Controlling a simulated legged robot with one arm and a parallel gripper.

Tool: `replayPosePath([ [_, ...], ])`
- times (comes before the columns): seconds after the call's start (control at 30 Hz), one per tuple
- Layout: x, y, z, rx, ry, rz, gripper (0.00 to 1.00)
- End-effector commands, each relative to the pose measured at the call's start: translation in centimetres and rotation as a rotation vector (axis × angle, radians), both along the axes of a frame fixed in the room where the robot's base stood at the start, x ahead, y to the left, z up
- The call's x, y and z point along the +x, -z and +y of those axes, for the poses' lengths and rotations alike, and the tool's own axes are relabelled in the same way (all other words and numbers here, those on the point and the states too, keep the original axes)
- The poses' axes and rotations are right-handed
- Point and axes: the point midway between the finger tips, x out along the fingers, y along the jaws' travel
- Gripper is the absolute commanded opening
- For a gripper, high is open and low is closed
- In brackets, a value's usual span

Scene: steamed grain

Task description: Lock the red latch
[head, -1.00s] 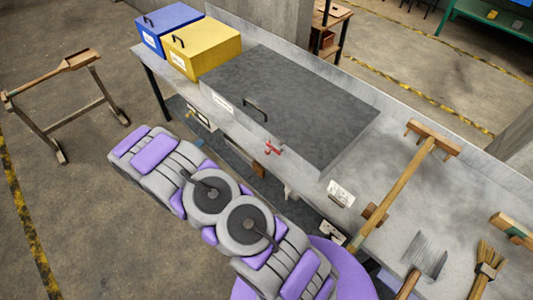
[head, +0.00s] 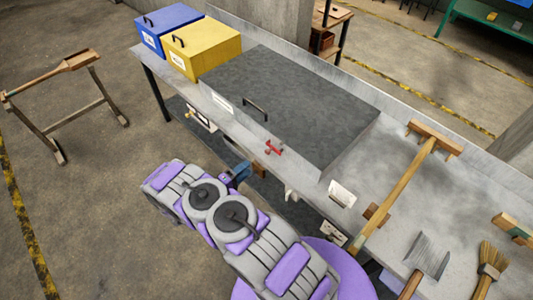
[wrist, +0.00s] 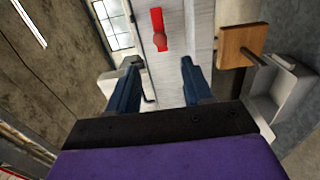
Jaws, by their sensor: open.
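The red latch (head: 274,148) is on the front face of the large dark grey-lidded box (head: 290,100). In the wrist view the red latch (wrist: 157,22) shows as an upright red bar with a round knob at its lower end, on a pale panel. My gripper (wrist: 157,68) is open and empty, its two blue fingers apart below the latch in that view, not touching it. In the head view the blue gripper (head: 240,170) is in front of the bench, below and left of the latch, partly hidden by my arm.
A yellow box (head: 203,50) and a blue box (head: 165,25) stand on the bench's left end. A wooden block (wrist: 238,46) on a metal bracket is right of my fingers. A rake (head: 400,190), a scraper (head: 428,255) and a brush (head: 490,262) lie on the bench's right.

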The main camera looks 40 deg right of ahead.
Motion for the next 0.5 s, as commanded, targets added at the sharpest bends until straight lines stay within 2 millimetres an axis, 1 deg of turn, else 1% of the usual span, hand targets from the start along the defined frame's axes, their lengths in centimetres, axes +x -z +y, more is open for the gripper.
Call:
replayPosePath([
  [0.03, -0.1, 0.1, -1.2, 0.001, 0.006, 0.001, 0.51],
  [0.1, 0.0, 0.2, -2.4, 0.001, 0.005, 0.002, 0.51],
  [0.5, 0.6, 0.2, -8.9, 0.0, 0.003, 0.0, 0.51],
])
